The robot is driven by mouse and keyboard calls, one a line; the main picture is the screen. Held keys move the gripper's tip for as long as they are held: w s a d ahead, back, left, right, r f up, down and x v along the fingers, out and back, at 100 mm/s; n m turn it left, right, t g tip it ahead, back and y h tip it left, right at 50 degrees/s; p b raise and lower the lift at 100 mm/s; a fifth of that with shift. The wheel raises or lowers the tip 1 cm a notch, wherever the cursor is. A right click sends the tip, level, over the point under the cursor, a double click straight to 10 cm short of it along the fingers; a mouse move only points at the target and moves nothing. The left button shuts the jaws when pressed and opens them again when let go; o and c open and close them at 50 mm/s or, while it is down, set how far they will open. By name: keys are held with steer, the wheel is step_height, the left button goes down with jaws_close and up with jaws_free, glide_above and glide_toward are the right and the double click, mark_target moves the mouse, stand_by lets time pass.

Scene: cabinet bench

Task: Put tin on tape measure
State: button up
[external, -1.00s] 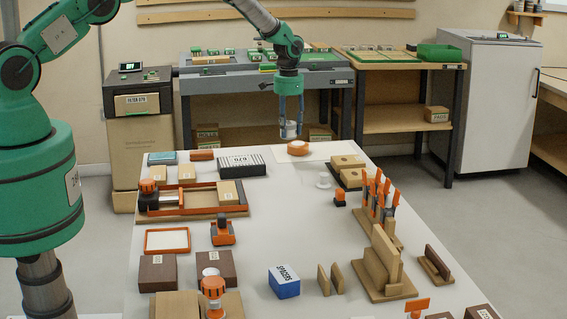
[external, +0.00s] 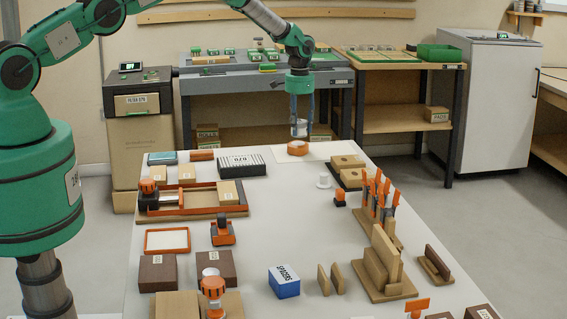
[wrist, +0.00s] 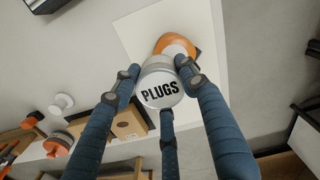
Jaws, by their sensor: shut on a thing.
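The tin (wrist: 160,90) is a silver cylinder with a label reading PLUGS, and it also shows in the external view (external: 299,128). My gripper (wrist: 156,78) has blue fingers shut on the tin in the wrist view; in the external view my gripper (external: 301,122) hangs over the far end of the bench. The tape measure (wrist: 176,45) is a rounded orange thing on a white sheet, and it shows in the external view (external: 297,148) just below the tin. The tin partly covers it in the wrist view. The tin seems upright; I cannot tell whether it touches the tape measure.
A black-and-white box (external: 241,164) lies left of the tape measure. A wooden block with holes (external: 347,162) and a small white knob-shaped piece (external: 324,181) stand to the right and nearer. The white sheet (external: 328,151) is bare to the right of the tape measure.

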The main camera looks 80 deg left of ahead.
mark_target(300, 135)
steer(key=shift+w+a, duration=0.1)
steer(key=shift+w, duration=0.1)
steer(key=shift+f, duration=1.8)
steer(key=shift+f, duration=0.2)
steer(key=o, duration=1.2)
steer(key=shift+r, duration=0.15)
step_height(300, 135, up, 12)
steer(key=shift+r, duration=0.1)
